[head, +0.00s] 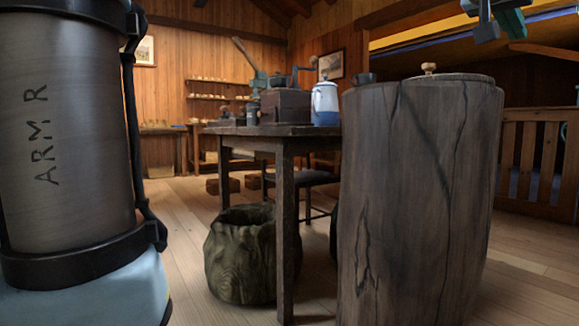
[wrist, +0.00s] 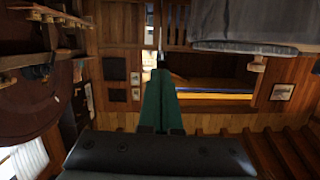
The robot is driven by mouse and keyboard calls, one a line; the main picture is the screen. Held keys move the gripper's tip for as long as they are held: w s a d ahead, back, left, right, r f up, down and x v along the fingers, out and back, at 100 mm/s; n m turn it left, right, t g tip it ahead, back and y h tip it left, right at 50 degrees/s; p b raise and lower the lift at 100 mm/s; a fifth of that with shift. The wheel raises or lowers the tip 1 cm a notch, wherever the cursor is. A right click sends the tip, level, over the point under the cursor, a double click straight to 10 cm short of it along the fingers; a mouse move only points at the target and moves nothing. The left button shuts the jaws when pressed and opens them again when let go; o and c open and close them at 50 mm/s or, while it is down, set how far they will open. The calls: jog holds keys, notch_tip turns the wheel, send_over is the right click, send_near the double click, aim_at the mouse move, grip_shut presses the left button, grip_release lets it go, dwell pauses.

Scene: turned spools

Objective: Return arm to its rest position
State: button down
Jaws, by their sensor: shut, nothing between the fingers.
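My gripper (wrist: 161,78) shows in the wrist view as two long green fingers side by side, pressed together. It is shut and nothing is held between the fingers. The wrist picture looks upside down, with the room inverted behind the fingers. The fingertips touch nothing that I can see. In the head view, a large grey arm link of mine marked "ARM R" fills the left side. Grey and green pieces also hang at the top right edge there; I cannot tell whether they are part of my arm.
A tall cracked wooden stump (head: 415,200) with a knobbed lid (head: 450,77) stands close at right. Left of it is a dark table (head: 268,131) bearing a white-and-blue pot (head: 325,105). A sack (head: 240,255) sits below. Open floor (head: 185,210) lies left of the table.

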jog(key=w+a+f+n+g+y+p, duration=0.15)
jog(key=w+a+f+y+p, duration=0.25)
jog(key=w+a+f, duration=0.45)
jog(key=w+a+f+n+y+p, duration=0.35)
jog(key=w+a+f, duration=0.25)
jog(key=a+f, duration=0.5)
jog(key=a+f+n+g+y+p, duration=0.25)
jog(key=a+f+p, duration=0.25)
jog(key=a+f, duration=0.55)
jog(key=s+a+f+n+g+y+p, duration=0.1)
jog(key=s+a+f+n+g+p, duration=0.15)
jog(key=s+a, duration=0.4)
jog(key=s+a+f+n+g+y+p, duration=0.1)
jog(key=s+a+f+p, duration=0.15)
jog(key=s+a, duration=0.35)
notch_tip(320, 180, up, 38)
jog(key=w+a+p, duration=0.1)
jog(key=p, duration=3.5)
jog(key=shift+w+m+p, duration=0.3)
jog(key=shift+w+p, duration=0.05)
jog(key=shift+w, duration=0.05)
jog(key=shift+a, duration=0.1)
